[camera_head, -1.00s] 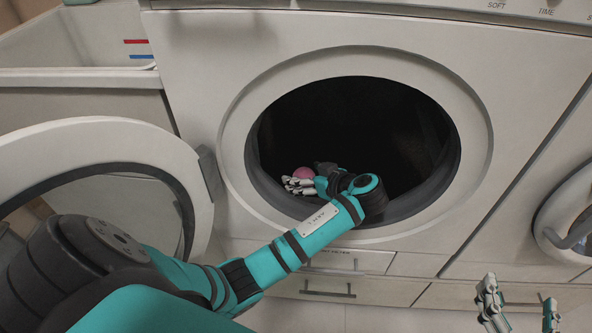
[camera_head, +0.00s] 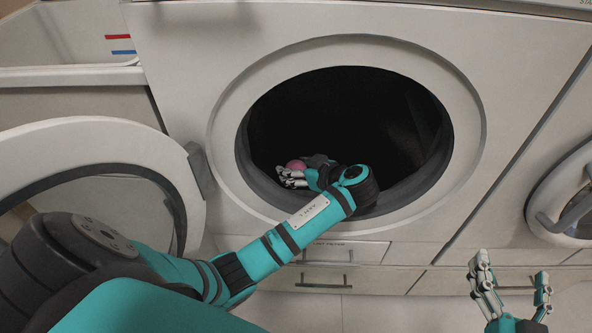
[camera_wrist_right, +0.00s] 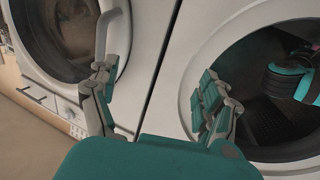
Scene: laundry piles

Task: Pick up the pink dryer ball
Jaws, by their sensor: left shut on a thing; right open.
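The pink dryer ball (camera_head: 296,165) is just inside the lower left of the open dryer drum, at my left gripper's fingers. My left gripper (camera_head: 291,176) reaches through the round opening and is shut on the ball; the fingers and wrist hide part of it. My right gripper (camera_head: 512,283) is open and empty, low at the right in front of the machines. Its two fingers also show in the right wrist view (camera_wrist_right: 158,100), spread apart with nothing between them.
The dryer's round rim (camera_head: 470,110) surrounds my left arm. Its open door (camera_head: 95,140) stands at the left, beside a pale tub (camera_head: 70,78). A second machine with a closed round door (camera_head: 565,200) is at the right. Drawers (camera_head: 322,279) lie below the opening.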

